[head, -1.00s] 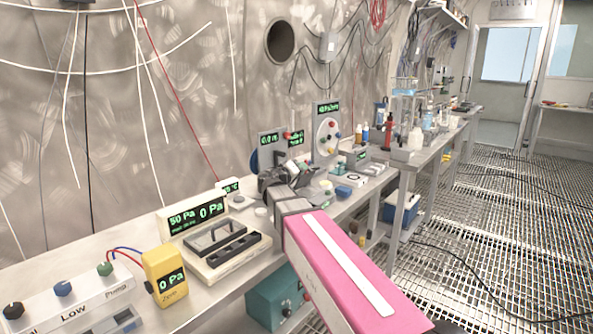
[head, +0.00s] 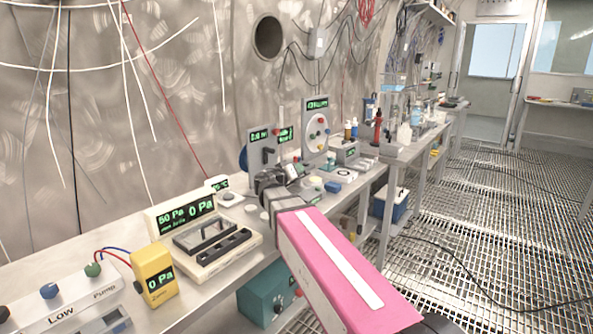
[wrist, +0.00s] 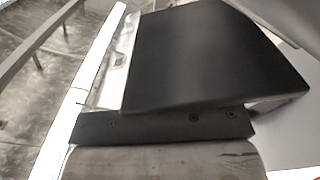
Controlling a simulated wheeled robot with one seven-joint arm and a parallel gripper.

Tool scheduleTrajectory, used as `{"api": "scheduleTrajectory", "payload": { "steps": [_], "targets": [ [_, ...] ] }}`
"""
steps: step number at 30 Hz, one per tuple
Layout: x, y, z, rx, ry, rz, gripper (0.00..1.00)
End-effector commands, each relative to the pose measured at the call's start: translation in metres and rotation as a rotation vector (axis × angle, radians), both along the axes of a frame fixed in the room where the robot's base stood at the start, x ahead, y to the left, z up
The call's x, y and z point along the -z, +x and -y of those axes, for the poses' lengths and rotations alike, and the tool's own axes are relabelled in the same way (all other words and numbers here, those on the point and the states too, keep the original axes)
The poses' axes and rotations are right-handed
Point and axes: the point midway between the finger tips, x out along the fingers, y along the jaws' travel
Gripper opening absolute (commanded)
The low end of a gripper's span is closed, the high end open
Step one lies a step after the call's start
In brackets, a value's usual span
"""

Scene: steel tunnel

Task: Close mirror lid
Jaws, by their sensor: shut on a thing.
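My gripper (head: 279,181) is over the bench, at the end of my pink-and-white arm, in front of upright grey instrument panels. It is shut on a small grey piece with a pale face (head: 292,171), which looks like the mirror lid; its outline is hard to make out and the jaws partly hide it. In the wrist view a broad black plate fills the middle, with a grey block below it. I cannot tell the lid or its hinge apart there. How far the lid stands open is not clear.
A pressure box (head: 205,235) with a green display stands left of my gripper, with a yellow meter (head: 155,274) beside it. A blue block (head: 333,187) and small white items lie to the right. A teal box (head: 271,293) is below the bench. The grated floor (head: 480,230) at right is mostly free.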

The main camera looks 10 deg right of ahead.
Motion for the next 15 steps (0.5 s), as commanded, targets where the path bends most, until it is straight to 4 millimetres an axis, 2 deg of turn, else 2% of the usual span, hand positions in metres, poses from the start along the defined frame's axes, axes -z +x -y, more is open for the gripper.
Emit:
{"api": "scheduleTrajectory", "payload": {
  "steps": [8, 9, 10, 15],
  "targets": [
    [0.0010, 0.0019, -0.0021, -0.006, 0.006, 0.000, 0.00],
    [0.0009, 0.0018, -0.0021, -0.005, 0.005, 0.001, 0.24],
    [0.0008, 0.0017, -0.0020, -0.005, 0.005, 0.001, 0.34],
    [0.0003, 0.0010, -0.0011, -0.003, 0.003, 0.000, 0.36]
  ]
}}
